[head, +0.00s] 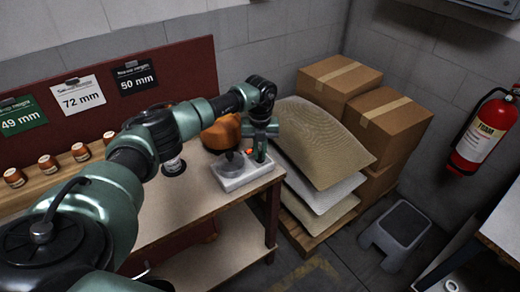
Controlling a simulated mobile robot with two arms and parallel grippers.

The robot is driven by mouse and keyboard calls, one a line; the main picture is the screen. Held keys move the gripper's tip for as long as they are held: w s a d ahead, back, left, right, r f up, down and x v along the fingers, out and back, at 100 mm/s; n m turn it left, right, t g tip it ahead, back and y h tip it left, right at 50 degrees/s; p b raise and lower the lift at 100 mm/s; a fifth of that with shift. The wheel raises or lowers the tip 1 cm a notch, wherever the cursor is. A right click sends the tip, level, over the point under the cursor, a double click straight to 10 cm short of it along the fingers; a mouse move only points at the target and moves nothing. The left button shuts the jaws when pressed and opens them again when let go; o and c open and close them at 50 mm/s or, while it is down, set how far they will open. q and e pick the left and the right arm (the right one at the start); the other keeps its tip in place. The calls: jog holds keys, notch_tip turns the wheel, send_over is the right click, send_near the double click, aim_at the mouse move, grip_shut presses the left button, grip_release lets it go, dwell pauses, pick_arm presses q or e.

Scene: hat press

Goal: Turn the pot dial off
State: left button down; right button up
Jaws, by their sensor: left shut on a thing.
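A small grey pot (230,161) sits on a white base (238,182) near the right end of the workbench. My left arm reaches in from the left above the bench. My left gripper (260,154) points down at the right end of the white base, beside the pot. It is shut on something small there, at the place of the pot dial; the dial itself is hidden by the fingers. A small orange-red spot shows just left of the fingers. My right gripper is not in view.
An orange-brown rounded form (221,132) stands behind the pot. Several small capped jars (81,152) line the bench's back left. Stacked sacks (316,142) and cardboard boxes (389,122) stand right of the bench. A grey step stool (404,224) is on the floor.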

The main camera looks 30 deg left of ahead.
aim_at(260, 154)
pick_arm(q)
jog(key=n+p, duration=0.2)
jog(key=n, duration=0.4)
jog(key=shift+w+r, duration=0.1)
jog(key=shift+r, duration=0.05)
jog(key=shift+n, duration=0.4)
jog(key=c, duration=1.5)
grip_release()
notch_tip(260, 154, up, 8)
jog(key=shift+f+b, duration=0.15)
jog(key=shift+b, duration=0.4)
